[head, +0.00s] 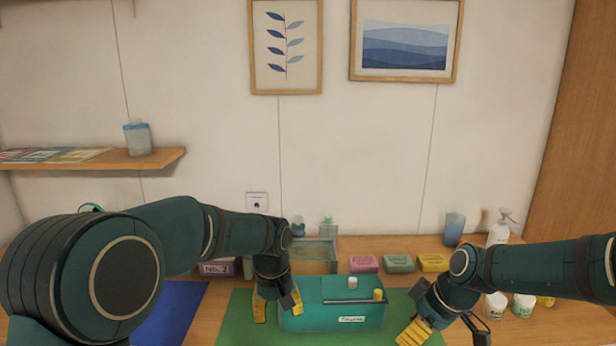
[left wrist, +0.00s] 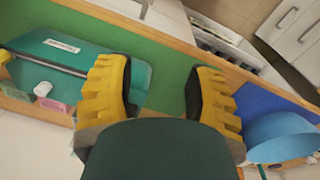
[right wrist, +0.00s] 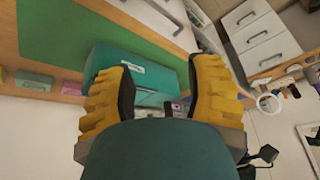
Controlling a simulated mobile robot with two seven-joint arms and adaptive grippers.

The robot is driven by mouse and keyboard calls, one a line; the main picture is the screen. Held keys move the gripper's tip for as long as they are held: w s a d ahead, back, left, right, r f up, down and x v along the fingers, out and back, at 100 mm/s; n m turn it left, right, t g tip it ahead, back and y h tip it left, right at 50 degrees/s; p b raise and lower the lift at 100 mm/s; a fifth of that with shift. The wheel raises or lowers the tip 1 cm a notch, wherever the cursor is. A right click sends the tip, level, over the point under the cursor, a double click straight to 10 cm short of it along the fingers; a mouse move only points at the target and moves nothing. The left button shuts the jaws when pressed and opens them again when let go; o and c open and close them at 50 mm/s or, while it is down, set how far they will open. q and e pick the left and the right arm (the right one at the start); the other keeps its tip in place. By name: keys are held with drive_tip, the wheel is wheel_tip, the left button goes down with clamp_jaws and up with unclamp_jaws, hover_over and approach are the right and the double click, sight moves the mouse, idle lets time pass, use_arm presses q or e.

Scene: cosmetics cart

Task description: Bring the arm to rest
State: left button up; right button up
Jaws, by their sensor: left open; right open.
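My left gripper (head: 277,306) is over the green mat (head: 237,333), just left of the teal caddy (head: 330,311). In the left wrist view its yellow fingers (left wrist: 158,95) are apart with nothing between them. My right gripper (head: 446,338) is to the right of the caddy, near the front of the table. In the right wrist view its fingers (right wrist: 161,95) are apart, and the caddy (right wrist: 120,65) shows behind them. The caddy stands on the mat with a white label on its front. A white cap and a yellow-capped item show at its top.
A blue mat (head: 170,317) lies at left, partly behind my left arm. Pink (head: 363,263), green (head: 398,263) and yellow (head: 433,262) boxes line the back. A blue cup (head: 454,229) and a pump bottle (head: 499,229) stand at back right. A wall shelf (head: 100,160) is at left.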

use_arm(q)
wheel_tip(320, 180, down, 15)
drive_tip(key=s+a+h, duration=0.1)
drive_tip(key=s+a, duration=0.1)
use_arm(e)
drive_tip(key=a+f+m, duration=0.2)
drive_tip(key=f, duration=0.5)
drive_tip(key=a+f+m, duration=0.2)
drive_tip(key=a+f, duration=0.1)
drive_tip(key=f, duration=0.3)
use_arm(q)
drive_tip(key=s+a+f+t+h+b, duration=0.1)
drive_tip(key=s+a+f+h, duration=0.1)
drive_tip(key=s+f, duration=1.2)
drive_tip(key=s, duration=0.4)
drive_tip(key=shift+m+b, duration=0.35)
drive_tip(key=shift+m, duration=0.05)
use_arm(e)
drive_tip(key=s+a+f+m, duration=0.2)
drive_tip(key=s+f+m, duration=0.2)
drive_tip(key=s+f, duration=0.3)
drive_tip(key=s+a+f+m, duration=0.3)
drive_tip(key=s+f, duration=0.3)
drive_tip(key=f, duration=0.3)
drive_tip(key=shift+s+a+f+m+g, duration=0.3)
drive_tip(key=shift+s+a+f+m, duration=0.1)
drive_tip(key=shift+m, duration=0.1)
use_arm(q)
drive_tip(key=shift+o, duration=0.2)
